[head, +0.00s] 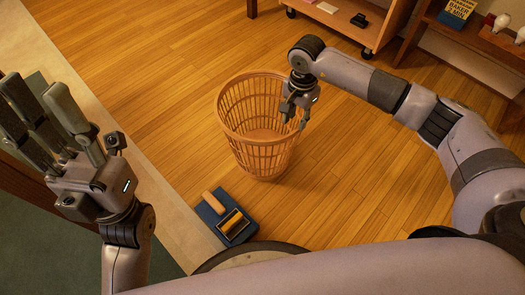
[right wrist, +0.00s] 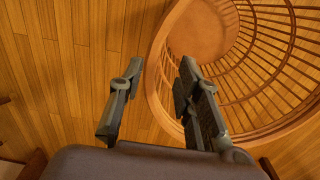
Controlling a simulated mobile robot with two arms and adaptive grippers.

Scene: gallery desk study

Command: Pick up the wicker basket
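The wicker basket (head: 254,150) is a light-brown, open-slatted bin standing upright on the wooden floor in the head view. My right gripper (head: 297,112) is at the right side of its rim. In the right wrist view the basket (right wrist: 210,28) fills the upper right, and I look down into it. There my right gripper (right wrist: 157,95) has its fingers apart, with the right finger over the rim and the left finger over the floor outside. Whether either finger touches the basket I cannot tell. My left gripper (head: 48,105) is raised at the left, fingers apart and empty.
A dark blue box (head: 228,229) with a tan-handled item and a yellow-and-black item lies in front of the basket. A wheeled wooden cart (head: 340,28) stands behind it. A shelf (head: 480,36) with a book is at upper right. Floor right of the basket is clear.

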